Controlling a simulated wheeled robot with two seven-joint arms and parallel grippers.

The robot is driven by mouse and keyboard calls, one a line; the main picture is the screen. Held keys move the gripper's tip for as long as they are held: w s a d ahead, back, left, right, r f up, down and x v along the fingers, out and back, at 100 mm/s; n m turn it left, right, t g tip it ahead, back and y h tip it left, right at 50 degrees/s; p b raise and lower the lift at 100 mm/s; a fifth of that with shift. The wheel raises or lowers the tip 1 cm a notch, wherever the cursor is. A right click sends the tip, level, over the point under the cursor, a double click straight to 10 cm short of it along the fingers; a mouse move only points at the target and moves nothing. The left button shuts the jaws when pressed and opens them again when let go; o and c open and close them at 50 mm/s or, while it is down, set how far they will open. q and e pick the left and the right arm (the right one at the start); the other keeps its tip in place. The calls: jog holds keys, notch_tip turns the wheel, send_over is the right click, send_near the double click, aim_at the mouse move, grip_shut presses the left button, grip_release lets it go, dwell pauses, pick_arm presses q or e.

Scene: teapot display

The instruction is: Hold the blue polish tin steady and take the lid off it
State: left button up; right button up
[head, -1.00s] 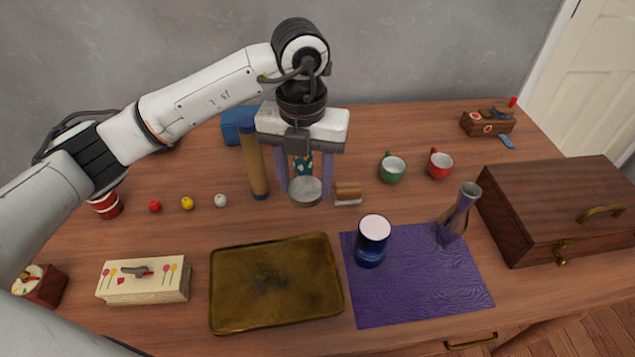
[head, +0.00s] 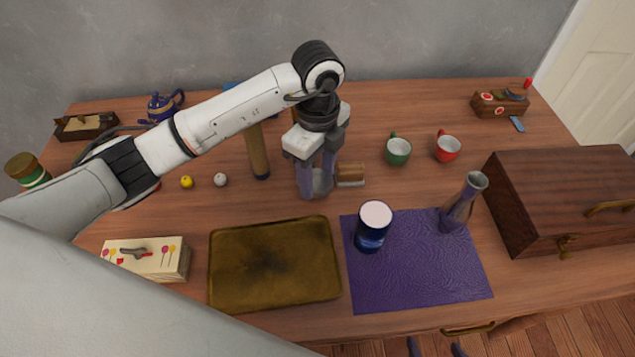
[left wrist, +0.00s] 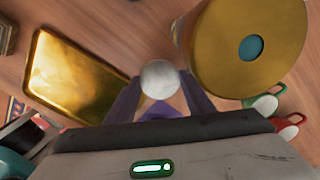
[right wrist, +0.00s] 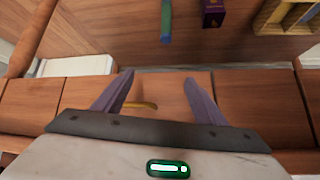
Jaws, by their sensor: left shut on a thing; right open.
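The blue polish tin (head: 370,240) stands upright on the purple mat (head: 420,275). Its top is a pale round disc inside a dark blue rim; I cannot tell whether that is a lid or the contents. My left gripper (head: 317,184) is behind and left of the tin, apart from it. It is shut on a grey round metallic piece, whose pale round face (left wrist: 159,79) shows between the fingers in the left wrist view. I cannot tell whether this is the tin's lid. My right gripper (right wrist: 157,88) is open and empty; its fingertips show at the head view's bottom edge (head: 435,347).
A silver vase (head: 461,205) stands on the mat right of the tin. A brass tray (head: 230,285) lies left of the mat. A wooden chest (head: 560,190) is at right.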

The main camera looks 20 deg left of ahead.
aim_at(318, 180)
pick_arm(q)
jog(key=shift+f, duration=2)
jog(key=shift+f, duration=0.1)
jog(key=o, duration=0.9)
notch_tip(318, 180, up, 12)
jog(key=shift+r, duration=0.15)
